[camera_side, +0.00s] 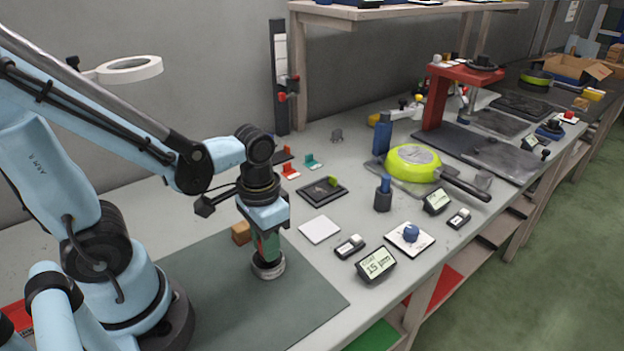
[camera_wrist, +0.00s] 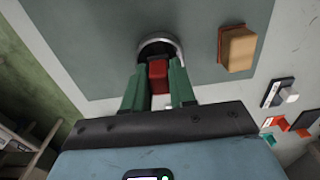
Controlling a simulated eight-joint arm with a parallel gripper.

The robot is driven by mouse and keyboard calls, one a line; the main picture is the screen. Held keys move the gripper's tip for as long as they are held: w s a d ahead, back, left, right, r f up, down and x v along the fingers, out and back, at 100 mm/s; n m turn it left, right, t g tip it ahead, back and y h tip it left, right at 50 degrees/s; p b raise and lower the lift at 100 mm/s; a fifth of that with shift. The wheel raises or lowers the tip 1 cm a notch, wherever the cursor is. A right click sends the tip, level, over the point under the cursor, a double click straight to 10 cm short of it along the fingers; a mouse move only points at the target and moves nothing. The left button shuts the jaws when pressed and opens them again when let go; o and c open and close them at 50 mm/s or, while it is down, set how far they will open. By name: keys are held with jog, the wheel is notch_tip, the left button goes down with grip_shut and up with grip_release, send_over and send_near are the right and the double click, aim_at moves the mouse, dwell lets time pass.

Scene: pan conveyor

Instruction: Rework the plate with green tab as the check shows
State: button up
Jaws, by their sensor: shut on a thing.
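My gripper (camera_side: 266,240) is over the grey-green mat, pointing down. Its green fingers (camera_wrist: 158,88) are shut on a red block-like handle (camera_wrist: 158,75). Below the handle is a round metal-rimmed base (camera_side: 268,266), at or just above the mat; I cannot tell if it touches.
A tan block (camera_side: 241,232) sits just behind my gripper, at upper right in the wrist view (camera_wrist: 238,47). Beyond are a lime-green pan (camera_side: 413,163) and a red stand (camera_side: 435,100).

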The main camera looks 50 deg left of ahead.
jog(key=shift+f, duration=0.35)
dwell(0.3)
jog(key=shift+r, duration=0.1)
dwell(0.4)
jog(key=shift+r, duration=3.4)
